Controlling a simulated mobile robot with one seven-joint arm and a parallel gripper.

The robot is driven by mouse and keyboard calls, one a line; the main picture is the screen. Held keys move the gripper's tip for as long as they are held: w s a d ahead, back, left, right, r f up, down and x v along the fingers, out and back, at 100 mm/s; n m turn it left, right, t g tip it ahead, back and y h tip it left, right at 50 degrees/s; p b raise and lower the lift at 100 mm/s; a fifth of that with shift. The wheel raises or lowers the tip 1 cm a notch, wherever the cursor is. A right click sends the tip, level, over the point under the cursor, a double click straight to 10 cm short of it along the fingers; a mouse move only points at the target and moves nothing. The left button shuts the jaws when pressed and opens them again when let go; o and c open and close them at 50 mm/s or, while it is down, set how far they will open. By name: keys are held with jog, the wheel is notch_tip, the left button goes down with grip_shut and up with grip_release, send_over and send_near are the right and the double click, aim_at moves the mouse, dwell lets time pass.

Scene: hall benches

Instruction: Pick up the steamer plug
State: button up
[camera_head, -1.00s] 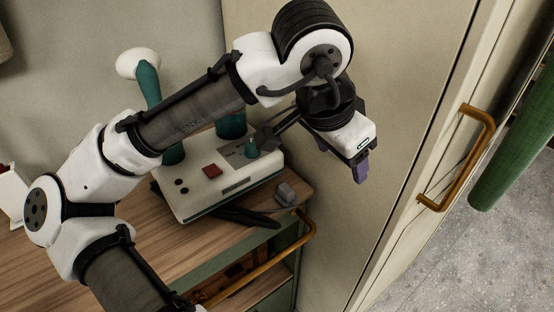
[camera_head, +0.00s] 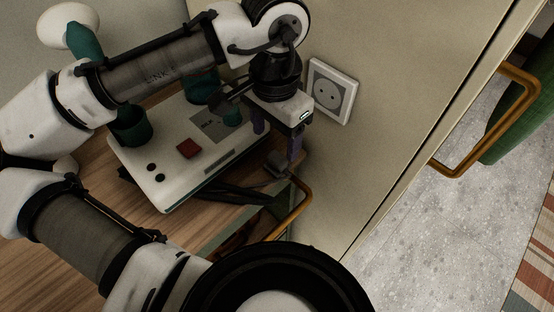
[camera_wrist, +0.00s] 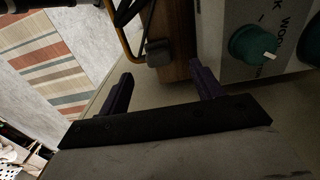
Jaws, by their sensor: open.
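The steamer plug is a small grey block (camera_head: 276,167) at the bench's right edge, beside the brass rail. It also shows in the wrist view (camera_wrist: 159,54), just beyond and between the fingertips. My gripper (camera_head: 278,146) is open with purple fingers, above and close to the plug; nothing is between the fingers. It also shows in the wrist view (camera_wrist: 160,73). The white steamer (camera_head: 178,172), with a red button and teal knobs, stands left of the plug. A black cord lies beside it.
A wall socket (camera_head: 332,90) is on the beige panel, right of my gripper. Another brass handle (camera_head: 500,120) projects at the right. Open grey floor (camera_head: 425,230) lies beyond the panel.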

aim_at(278, 156)
jog(key=shift+d+f, duration=0.2)
jog(key=shift+f, duration=3.1)
jog(key=c, duration=1)
jog(key=shift+r, duration=0.15)
